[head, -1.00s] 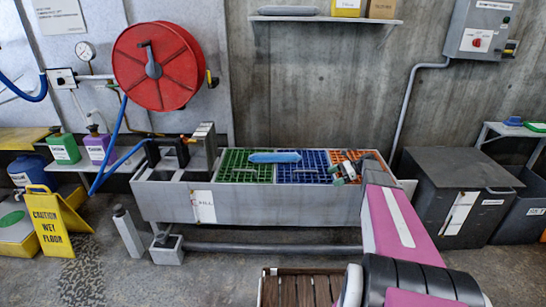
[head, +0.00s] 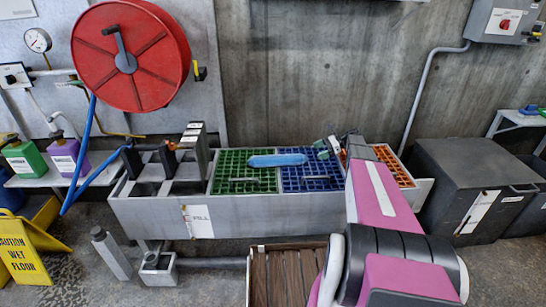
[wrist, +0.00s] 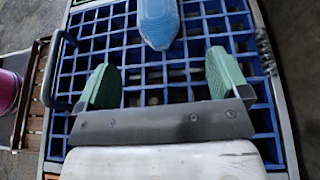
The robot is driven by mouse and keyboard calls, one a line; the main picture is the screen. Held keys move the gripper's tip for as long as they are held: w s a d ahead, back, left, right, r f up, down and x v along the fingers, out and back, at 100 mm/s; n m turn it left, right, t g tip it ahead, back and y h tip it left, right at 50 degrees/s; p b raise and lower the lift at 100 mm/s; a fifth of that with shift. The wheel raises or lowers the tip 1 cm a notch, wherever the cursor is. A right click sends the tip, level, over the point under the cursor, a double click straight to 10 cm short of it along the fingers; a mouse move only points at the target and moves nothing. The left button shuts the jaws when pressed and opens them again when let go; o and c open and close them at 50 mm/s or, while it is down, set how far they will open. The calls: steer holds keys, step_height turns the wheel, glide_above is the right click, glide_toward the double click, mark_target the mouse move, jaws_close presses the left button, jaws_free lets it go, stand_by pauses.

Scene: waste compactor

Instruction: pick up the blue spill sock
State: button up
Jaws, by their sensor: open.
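The blue spill sock (head: 277,160) is a light blue rounded bar lying across the green grate (head: 232,160) and the blue grate (head: 312,182) of the grey trough. In the wrist view the near end of the sock (wrist: 158,22) shows at the top centre, beyond my fingertips. My gripper (wrist: 163,80) has green finger pads spread wide apart over the blue grate, with nothing between them. In the head view my gripper (head: 327,148) is just right of the sock, apart from it.
The grey trough (head: 245,222) has handles on its grates and an orange grate (head: 392,165) at right, partly behind my arm. A red hose reel (head: 130,55) hangs at back left. A grey bin (head: 475,195) stands right. A wooden slatted crate (head: 285,277) sits in front.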

mark_target(303, 156)
steer(key=x, duration=0.5)
steer(key=shift+a+f, duration=0.1)
steer(key=shift+a, duration=0.2)
steer(key=shift+x, duration=2.55)
steer(key=shift+s, duration=0.1)
steer(key=c, duration=1.1)
